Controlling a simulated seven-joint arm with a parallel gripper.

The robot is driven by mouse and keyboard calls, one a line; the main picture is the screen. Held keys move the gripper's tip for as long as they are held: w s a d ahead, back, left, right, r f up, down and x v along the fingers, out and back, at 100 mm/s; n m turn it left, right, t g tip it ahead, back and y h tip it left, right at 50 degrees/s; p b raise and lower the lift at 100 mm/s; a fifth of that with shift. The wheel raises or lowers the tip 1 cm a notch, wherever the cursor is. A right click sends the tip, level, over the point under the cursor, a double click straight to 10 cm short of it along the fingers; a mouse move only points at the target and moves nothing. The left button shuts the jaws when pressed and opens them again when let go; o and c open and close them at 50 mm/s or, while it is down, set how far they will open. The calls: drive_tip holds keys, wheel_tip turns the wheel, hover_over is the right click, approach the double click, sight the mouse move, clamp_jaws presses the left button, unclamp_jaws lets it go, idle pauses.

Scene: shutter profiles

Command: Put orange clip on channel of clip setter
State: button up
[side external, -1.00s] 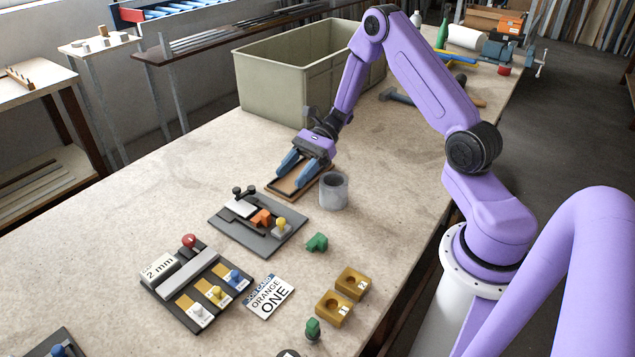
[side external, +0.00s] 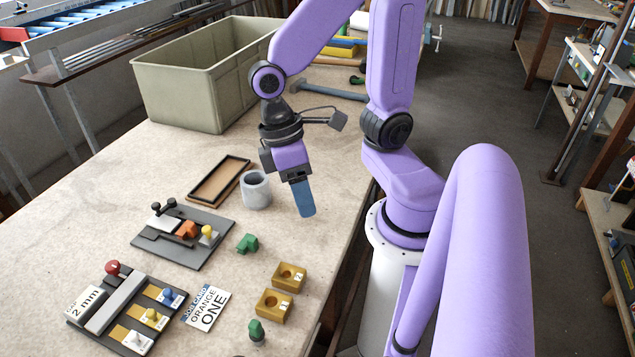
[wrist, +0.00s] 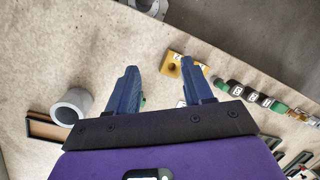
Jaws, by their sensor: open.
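The orange clip (side external: 187,229) sits on a dark grey plate (side external: 165,246), between a lever with black knobs (side external: 163,206) and a yellow knob (side external: 207,232). I cannot tell whether this plate or the gauge board is the clip setter, and the clip's exact seating is too small to make out. My gripper (side external: 306,212) points down above the table, right of the grey cup and well apart from the clip. In the wrist view my gripper (wrist: 160,80) shows two blue fingers spread wide with nothing between them. The orange clip does not show there.
A gauge board (side external: 125,315) marked 2 mm has a red knob and coloured knobs. An ORANGE ONE card (side external: 207,308) lies beside it. A green piece (side external: 247,243), yellow blocks (side external: 273,305), a grey cup (side external: 256,190) and an empty wooden tray (side external: 207,194) stand nearby.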

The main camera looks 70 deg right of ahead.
drive_tip(key=shift+s+d+r+n+t, duration=0.25)
drive_tip(key=shift+s+n+t, duration=0.25)
drive_tip(key=shift+n, duration=0.45)
drive_tip(key=shift+s+d+r+n+t, duration=0.25)
drive_tip(key=shift+n+t, duration=0.3)
drive_tip(key=shift+n, duration=0.45)
drive_tip(key=shift+s+d+r+n+t, duration=0.15)
drive_tip(key=shift+s+r+n+t, duration=0.25)
drive_tip(key=shift+n, duration=0.55)
